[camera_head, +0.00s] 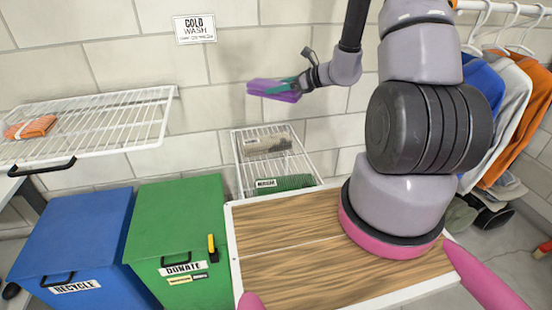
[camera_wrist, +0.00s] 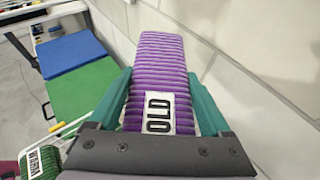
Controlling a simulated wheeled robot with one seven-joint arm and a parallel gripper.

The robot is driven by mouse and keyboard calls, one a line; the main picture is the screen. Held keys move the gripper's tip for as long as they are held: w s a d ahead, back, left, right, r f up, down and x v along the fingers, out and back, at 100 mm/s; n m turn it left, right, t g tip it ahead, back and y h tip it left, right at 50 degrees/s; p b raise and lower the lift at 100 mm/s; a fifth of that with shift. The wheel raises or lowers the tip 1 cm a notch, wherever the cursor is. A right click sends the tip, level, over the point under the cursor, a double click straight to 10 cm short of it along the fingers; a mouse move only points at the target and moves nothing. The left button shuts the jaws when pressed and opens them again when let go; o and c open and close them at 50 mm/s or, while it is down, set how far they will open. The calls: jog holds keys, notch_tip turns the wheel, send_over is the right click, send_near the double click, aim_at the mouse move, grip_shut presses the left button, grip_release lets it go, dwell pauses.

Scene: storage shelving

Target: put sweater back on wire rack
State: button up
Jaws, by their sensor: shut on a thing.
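A folded purple ribbed sweater (camera_head: 270,90) is held in the air in front of the block wall. In the wrist view the sweater (camera_wrist: 158,60) extends forward between the teal fingers and carries a white label reading "OLD", perhaps partly covered. My gripper (camera_head: 287,87) is shut on the sweater's near end. A white wire rack (camera_head: 100,138) is on the wall at the left, lower than the sweater, with a folded orange item (camera_head: 30,127) at its left end. A second, lower wire rack (camera_head: 245,180) is below the sweater and holds a beige item and a green item.
A blue recycle bin (camera_head: 75,225) and a green donate bin (camera_head: 175,215) stand below the left rack. Clothes on hangers (camera_head: 512,105) are at the right. The left rack's middle and right are bare. A "cold wash" sign (camera_head: 195,28) is on the wall.

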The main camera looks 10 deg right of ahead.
jog(key=s+a+f+n+g+y, duration=0.3)
jog(key=s+f+n+g, duration=0.5)
jog(key=s+f+g, duration=0.15)
send_over(278, 163)
jog(key=shift+t, duration=0.35)
notch_tip(278, 163, down, 5)
jog(key=shift+f, duration=2.8)
jog(key=shift+f, duration=0.15)
jog(key=o, duration=1.5)
